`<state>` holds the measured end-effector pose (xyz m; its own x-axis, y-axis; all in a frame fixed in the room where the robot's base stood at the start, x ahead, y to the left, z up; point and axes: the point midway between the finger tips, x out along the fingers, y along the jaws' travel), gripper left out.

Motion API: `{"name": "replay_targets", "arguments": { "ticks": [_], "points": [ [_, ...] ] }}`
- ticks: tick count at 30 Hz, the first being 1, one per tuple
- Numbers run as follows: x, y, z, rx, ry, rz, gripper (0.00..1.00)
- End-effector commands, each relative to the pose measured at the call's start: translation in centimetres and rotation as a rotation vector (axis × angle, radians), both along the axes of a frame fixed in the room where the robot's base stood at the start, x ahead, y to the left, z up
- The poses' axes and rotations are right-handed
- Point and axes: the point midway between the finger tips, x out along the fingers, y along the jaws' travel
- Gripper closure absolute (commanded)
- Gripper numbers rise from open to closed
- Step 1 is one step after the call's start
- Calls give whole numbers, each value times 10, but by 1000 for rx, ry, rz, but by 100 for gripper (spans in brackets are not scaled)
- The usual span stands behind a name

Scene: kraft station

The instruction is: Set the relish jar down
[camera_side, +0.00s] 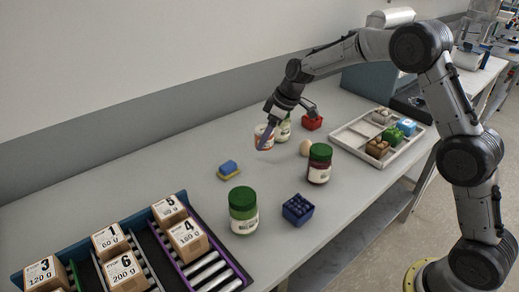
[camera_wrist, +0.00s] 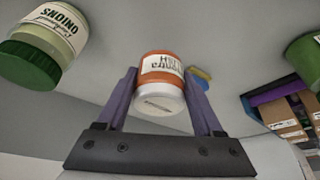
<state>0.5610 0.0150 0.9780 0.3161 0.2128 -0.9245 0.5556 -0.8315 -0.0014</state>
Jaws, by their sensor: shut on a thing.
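The relish jar (camera_wrist: 160,72) is small, with an orange band, a white lettered label and a pale end facing the wrist camera. My gripper (camera_wrist: 162,92) is shut on it, one purple finger at each side. In the side view the jar (camera_side: 262,131) shows partly behind a finger of my gripper (camera_side: 266,140), over the middle of the table (camera_side: 185,165).
An onions jar (camera_wrist: 42,45) stands close by. A sponge (camera_side: 229,169), an egg (camera_side: 305,148), a red container (camera_side: 312,122), a dark red jar (camera_side: 320,165), a green-lidded jar (camera_side: 243,212) and a blue crate (camera_side: 298,209) stand around.

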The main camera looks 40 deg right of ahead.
Motion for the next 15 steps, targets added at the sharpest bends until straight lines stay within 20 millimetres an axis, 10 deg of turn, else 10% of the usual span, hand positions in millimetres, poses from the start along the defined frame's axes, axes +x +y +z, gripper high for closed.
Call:
{"name": "replay_targets", "arguments": {
  "ticks": [15],
  "points": [
    [26,1,-46,0,-1,0,100]
  ]
}}
